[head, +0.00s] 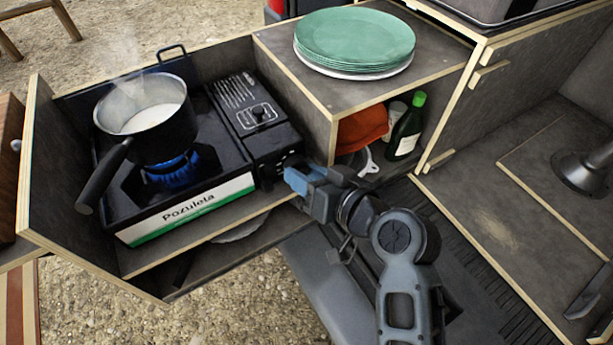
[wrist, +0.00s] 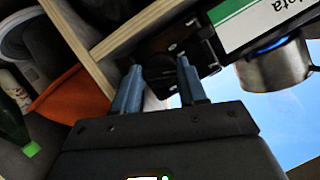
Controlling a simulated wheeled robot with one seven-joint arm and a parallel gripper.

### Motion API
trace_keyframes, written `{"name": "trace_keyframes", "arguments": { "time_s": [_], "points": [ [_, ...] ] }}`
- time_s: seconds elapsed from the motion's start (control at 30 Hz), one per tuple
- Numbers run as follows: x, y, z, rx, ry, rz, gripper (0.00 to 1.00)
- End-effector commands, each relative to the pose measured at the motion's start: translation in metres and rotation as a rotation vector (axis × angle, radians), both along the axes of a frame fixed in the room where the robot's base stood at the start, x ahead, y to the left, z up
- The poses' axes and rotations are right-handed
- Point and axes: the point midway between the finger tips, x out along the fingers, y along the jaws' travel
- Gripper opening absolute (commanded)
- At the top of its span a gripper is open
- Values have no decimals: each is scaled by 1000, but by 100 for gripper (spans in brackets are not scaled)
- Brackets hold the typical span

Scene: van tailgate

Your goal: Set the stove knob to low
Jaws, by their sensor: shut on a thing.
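The black camping stove (head: 185,215) stands in a wooden box with a blue flame (head: 170,168) lit under a steaming pot (head: 150,120). The stove knob is on the front face of its right-hand part, mostly hidden by my gripper (head: 291,172). In the wrist view my gripper (wrist: 160,66) has its two blue fingers at the dark knob (wrist: 160,63), one on each side, and is shut on it. The knob's pointer and markings cannot be made out. The stove's label (wrist: 248,22) and the flame also show in the wrist view.
Stacked green plates (head: 355,38) stand on a shelf right of the stove. Below them are an orange cloth (head: 362,128) and a green bottle (head: 406,128). The pot's handle (head: 103,178) sticks out forward. A wooden divider (wrist: 85,45) is close beside my gripper.

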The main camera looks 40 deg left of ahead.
Motion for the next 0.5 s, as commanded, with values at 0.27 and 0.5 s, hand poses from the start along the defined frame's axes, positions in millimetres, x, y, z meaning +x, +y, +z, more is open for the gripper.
{"name": "trace_keyframes", "arguments": {
  "time_s": [0.27, 0.5],
  "points": [
    [2, -1, -4, 94, 232, -1, 11],
    [3, -2, -4, 158, 386, -1, 11]
  ]
}}
